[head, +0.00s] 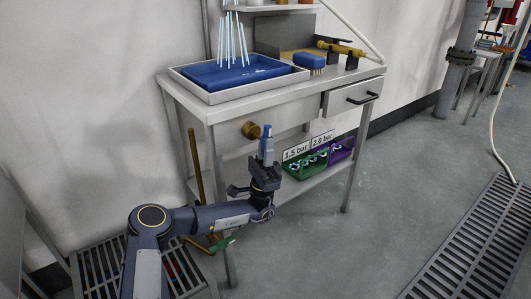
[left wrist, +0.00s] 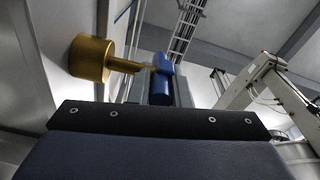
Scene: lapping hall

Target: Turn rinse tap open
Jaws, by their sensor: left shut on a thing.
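The rinse tap has a round brass body (head: 250,130) on the front of the sink bench and a blue handle (head: 267,131) standing upright beside it. In the left wrist view the brass body (left wrist: 90,58) has a short stem running to the blue handle (left wrist: 161,82). My left gripper (head: 266,152) is below the handle, pointing up, and is shut on its lower part. The fingers hide part of the grip. Several thin pale-blue streaks (head: 234,42), like running water, reach down to the blue tray (head: 208,76). My right gripper is not in view.
The bench carries a blue brush (head: 309,61) and a brass fitting (head: 340,46). A green bin (head: 305,164) and purple bin (head: 340,150) stand on the lower shelf. A drawer (head: 351,95) is at right. A floor grate (head: 475,240) lies at right; the floor between is clear.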

